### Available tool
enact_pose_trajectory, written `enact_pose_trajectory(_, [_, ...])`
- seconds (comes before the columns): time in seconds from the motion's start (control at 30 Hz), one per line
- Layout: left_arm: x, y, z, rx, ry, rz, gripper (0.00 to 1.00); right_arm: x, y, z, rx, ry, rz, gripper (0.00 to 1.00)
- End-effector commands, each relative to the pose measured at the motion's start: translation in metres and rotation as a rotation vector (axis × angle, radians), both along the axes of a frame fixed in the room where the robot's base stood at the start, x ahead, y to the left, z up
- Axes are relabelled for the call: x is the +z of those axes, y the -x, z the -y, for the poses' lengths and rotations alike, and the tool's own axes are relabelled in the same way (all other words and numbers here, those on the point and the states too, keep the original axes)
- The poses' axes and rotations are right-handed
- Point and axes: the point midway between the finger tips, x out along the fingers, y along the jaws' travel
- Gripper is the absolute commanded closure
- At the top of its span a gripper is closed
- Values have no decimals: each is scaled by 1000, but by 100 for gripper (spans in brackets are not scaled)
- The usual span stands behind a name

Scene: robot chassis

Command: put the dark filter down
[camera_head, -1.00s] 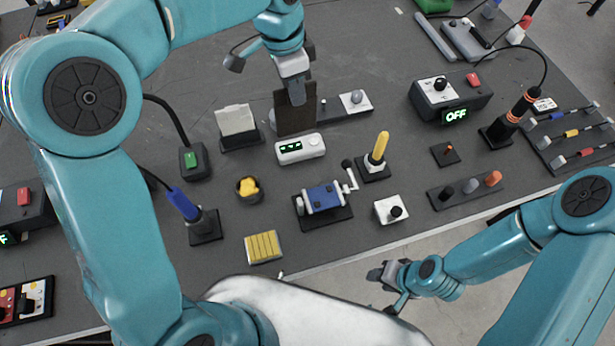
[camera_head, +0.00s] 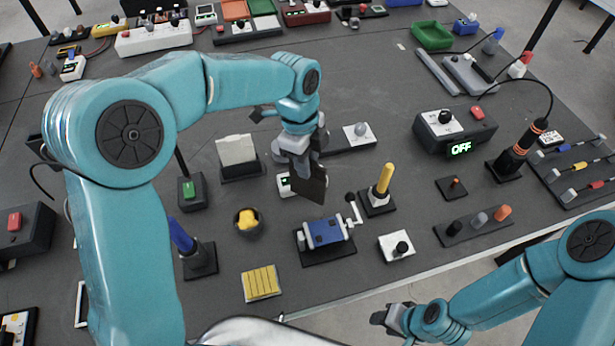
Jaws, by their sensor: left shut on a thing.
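The dark filter (camera_head: 309,186) is a thin brownish plate. My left gripper (camera_head: 301,160) is shut on its upper part and holds it tilted, in front of a small white meter (camera_head: 284,186) that it partly hides. The filter looks raised above the table, just behind the blue crank device (camera_head: 326,232); its exact height I cannot tell. A dark rail (camera_head: 340,144) with a white block and grey knob lies behind the gripper. My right gripper (camera_head: 393,318) hangs low at the front, off the table edge; its fingers are too small to read.
A white plate in a stand (camera_head: 237,152) is left of the gripper. A yellow striped block (camera_head: 262,283) lies in front. The table behind the rail is fairly clear.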

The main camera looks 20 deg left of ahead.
Motion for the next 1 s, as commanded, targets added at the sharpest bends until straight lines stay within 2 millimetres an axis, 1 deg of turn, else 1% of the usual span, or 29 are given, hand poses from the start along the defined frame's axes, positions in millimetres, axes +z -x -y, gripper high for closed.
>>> enact_pose_trajectory(0.03, [-6, 0, 1, 0, 0, -2, 100, 0, 0, 0, 0, 0, 0, 57])
enact_pose_trajectory(0.17, [-17, -1, 1, 0, 0, -1, 100, 0, 0, 0, 0, 0, 0, 57])
enact_pose_trajectory(0.3, [-41, 0, 1, 1, -2, -3, 100, 1, 0, 0, 0, 0, 0, 57])
enact_pose_trajectory(0.4, [-53, 0, 1, 1, 0, -2, 100, 1, 0, 0, 0, 0, 0, 57])
enact_pose_trajectory(0.5, [-56, -1, 1, 1, 0, 2, 100, 1, 0, 0, 0, 0, 0, 57])
enact_pose_trajectory(0.67, [-56, -1, 1, 1, 0, 2, 100, 1, 0, 0, 0, 0, 0, 57])
enact_pose_trajectory(0.8, [-60, -1, 1, 1, 0, 1, 100, -2, 0, 0, 0, 0, 0, 57])
enact_pose_trajectory(0.83, [-60, -1, 1, 1, 0, 1, 72, -2, 0, 0, 0, 0, 0, 57])
enact_pose_trajectory(0.87, [-59, -1, 1, 1, 0, 2, 62, -1, 0, 0, 0, 0, 0, 57])
enact_pose_trajectory(0.9, [-59, -1, 1, 1, 0, 1, 50, -1, 0, 0, 0, 0, 0, 57])
enact_pose_trajectory(1.0, [-59, -1, 1, 1, 0, 1, 50, -1, 0, 0, 0, 0, 0, 57])
